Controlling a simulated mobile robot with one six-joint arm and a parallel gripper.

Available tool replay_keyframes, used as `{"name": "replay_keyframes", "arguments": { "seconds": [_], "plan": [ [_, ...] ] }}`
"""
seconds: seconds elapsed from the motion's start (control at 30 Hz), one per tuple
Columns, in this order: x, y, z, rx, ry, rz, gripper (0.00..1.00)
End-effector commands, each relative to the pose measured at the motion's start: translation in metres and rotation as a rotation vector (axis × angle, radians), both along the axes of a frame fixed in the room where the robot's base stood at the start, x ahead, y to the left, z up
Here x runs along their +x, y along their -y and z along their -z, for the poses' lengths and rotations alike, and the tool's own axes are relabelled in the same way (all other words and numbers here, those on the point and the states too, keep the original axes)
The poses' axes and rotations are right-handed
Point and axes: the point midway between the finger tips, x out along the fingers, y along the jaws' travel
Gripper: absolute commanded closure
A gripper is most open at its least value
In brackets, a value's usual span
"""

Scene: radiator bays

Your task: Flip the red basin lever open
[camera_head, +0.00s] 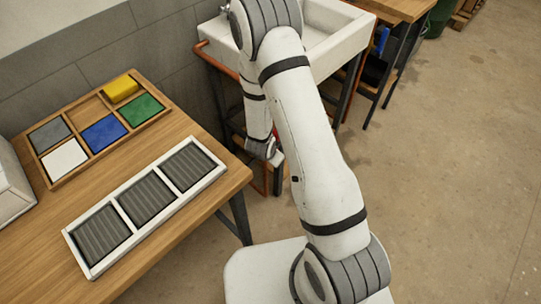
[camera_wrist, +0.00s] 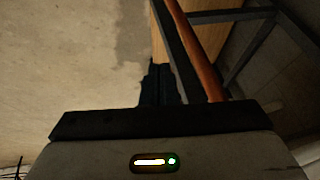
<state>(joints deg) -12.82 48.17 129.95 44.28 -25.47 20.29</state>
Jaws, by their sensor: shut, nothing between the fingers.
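The white basin (camera_head: 335,45) stands at the top of the head view, partly behind my arm. A small patch of red (camera_head: 277,131) shows beside my arm below the basin; I cannot tell if it is the lever. No red lever can be made out in the wrist view. My gripper (camera_wrist: 160,85) is shut and empty in the wrist view, its dark fingers close together and pointing toward a copper pipe and a wooden edge. In the head view my arm hides most of the area under the basin.
The copper pipe (camera_wrist: 197,50) runs beside dark frame bars (camera_wrist: 245,45) in the wrist view. In the head view, a wooden table (camera_head: 150,255) at left holds a tray of coloured tiles (camera_head: 57,180) and a white three-panel frame (camera_head: 113,252). Concrete floor (camera_head: 450,170) at right is clear.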

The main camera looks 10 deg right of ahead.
Motion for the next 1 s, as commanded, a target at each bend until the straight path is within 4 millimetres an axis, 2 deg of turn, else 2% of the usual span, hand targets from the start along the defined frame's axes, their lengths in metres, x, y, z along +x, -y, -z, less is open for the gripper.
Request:
{"name": "replay_keyframes", "arguments": {
  "seconds": [0.3,0.7,0.83,1.0],
  "plan": [
    [-0.001,-0.001,-0.003,0.000,0.000,0.000,1.00],
    [-0.025,-0.014,-0.059,0.001,0.001,-0.001,1.00],
    [-0.030,-0.016,-0.068,0.000,0.000,-0.002,1.00],
    [-0.032,-0.017,-0.070,0.000,0.000,0.000,1.00]
  ]
}}
